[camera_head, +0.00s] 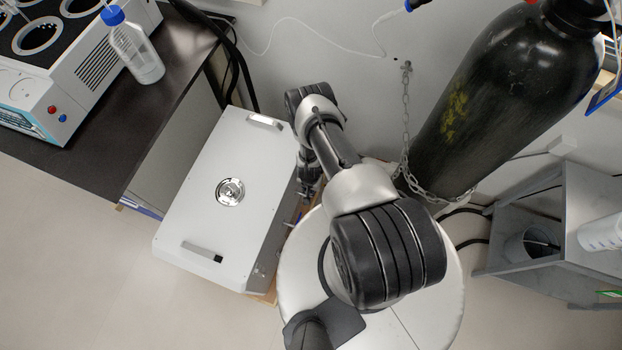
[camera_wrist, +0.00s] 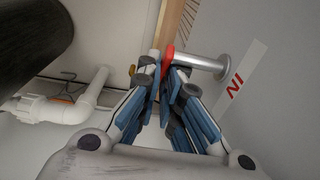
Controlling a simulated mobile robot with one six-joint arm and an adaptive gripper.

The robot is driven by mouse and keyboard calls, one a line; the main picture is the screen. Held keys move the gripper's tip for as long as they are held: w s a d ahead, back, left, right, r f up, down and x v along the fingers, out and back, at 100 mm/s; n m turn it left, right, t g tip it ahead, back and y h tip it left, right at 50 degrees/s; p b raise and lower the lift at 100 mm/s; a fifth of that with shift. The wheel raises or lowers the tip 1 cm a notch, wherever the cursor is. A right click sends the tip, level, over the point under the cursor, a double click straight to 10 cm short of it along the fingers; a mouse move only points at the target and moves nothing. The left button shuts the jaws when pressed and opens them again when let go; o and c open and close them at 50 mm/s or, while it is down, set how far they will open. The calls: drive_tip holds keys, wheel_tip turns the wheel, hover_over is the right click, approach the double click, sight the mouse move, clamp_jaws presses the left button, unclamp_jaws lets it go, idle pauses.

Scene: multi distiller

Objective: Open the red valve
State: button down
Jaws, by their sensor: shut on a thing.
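The red valve (camera_wrist: 169,60) shows in the wrist view as a small red piece on the end of a short metal pipe (camera_wrist: 208,65). The pipe comes out of a grey panel beside a label reading "IN" (camera_wrist: 233,88). My gripper (camera_wrist: 163,75) has its fingertips closed around the red valve, hiding most of it. In the head view my arm reaches down between the white box (camera_head: 190,215) and the wall, and the valve is hidden there.
White plumbing pipe (camera_wrist: 60,108) runs left of my gripper in the wrist view. A black gas cylinder (camera_head: 495,95) is chained at the right in the head view. A dark bench (camera_head: 150,95) with a bottle (camera_head: 137,55) stands left. Open floor (camera_head: 80,270) lies at lower left.

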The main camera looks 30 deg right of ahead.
drive_tip(key=shift+w+r+t+h+p, duration=0.15)
drive_tip(key=shift+r+t+h+p, duration=0.15)
drive_tip(key=shift+h, duration=0.2)
drive_tip(key=shift+a+r+t+h, duration=0.15)
drive_tip(key=shift+r+t+h, duration=0.15)
drive_tip(key=shift+t+h, duration=0.7)
drive_tip(key=shift+r+t+h+b, duration=0.4)
drive_tip(key=shift+t+h+b, duration=0.3)
drive_tip(key=shift+h, duration=0.4)
drive_tip(key=shift+r, duration=0.1)
drive_tip(key=c, duration=1.8)
unclamp_jaws()
drive_tip(key=shift+s, duration=0.2)
drive_tip(key=v, duration=1.2)
